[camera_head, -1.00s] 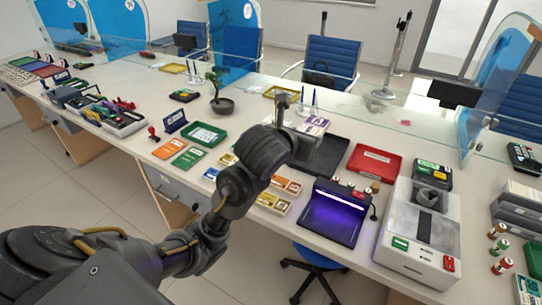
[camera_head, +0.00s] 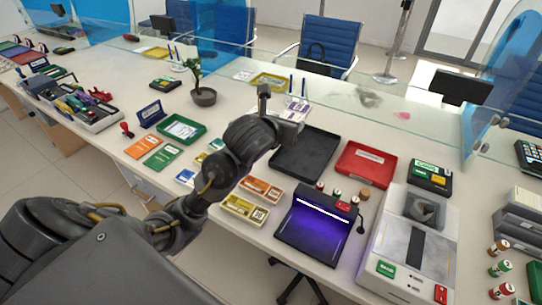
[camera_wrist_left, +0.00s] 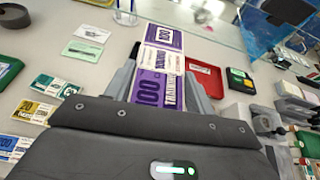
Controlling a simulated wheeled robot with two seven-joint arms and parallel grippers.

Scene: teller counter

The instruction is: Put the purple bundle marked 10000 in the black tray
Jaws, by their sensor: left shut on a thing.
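My left gripper (camera_head: 290,116) is shut on a purple banknote bundle (camera_head: 297,104), just behind the black tray (camera_head: 322,141) in the head view. In the left wrist view the bundle (camera_wrist_left: 150,88) lies between the two fingers of the gripper (camera_wrist_left: 160,80) and extends beyond them. It is purple with "100" printed on it and a pale band across it; the band's figures are too small to read surely. The black tray looks empty, though the arm covers part of its left side. My right gripper is not in view.
A red tray (camera_head: 368,163) stands right of the black one. A lit purple lamp unit (camera_head: 312,222) and small stamps are in front. Orange and yellow bundles (camera_head: 258,189) lie front left, a green tray (camera_head: 180,130) further left. A glass screen runs behind.

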